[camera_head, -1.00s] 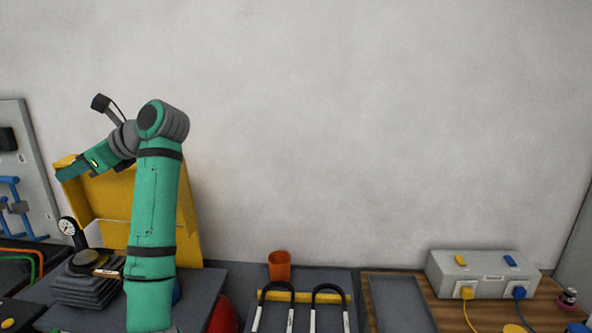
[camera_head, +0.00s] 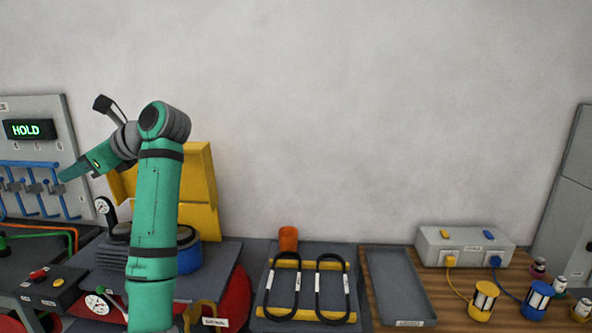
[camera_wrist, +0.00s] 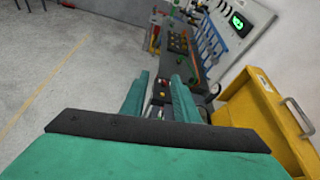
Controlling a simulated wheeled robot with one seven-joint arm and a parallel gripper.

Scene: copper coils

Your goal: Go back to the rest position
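My green arm rises at the left in the head view, bent at the elbow, with its forearm pointing left. My gripper (camera_head: 75,170) shows there side-on, in front of the grey wall panel and left of the yellow guard (camera_head: 200,190). In the wrist view, the two green fingers of my gripper (camera_wrist: 160,82) stand apart with a gap between them. Nothing is held between them. The yellow guard also shows in the wrist view (camera_wrist: 262,118), to the right of the fingers.
A grey panel (camera_head: 48,148) with a green "HOLD" display stands far left. A tray (camera_head: 398,287) and a grey box (camera_head: 464,246) are right. Open floor (camera_wrist: 45,70) shows in the wrist view.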

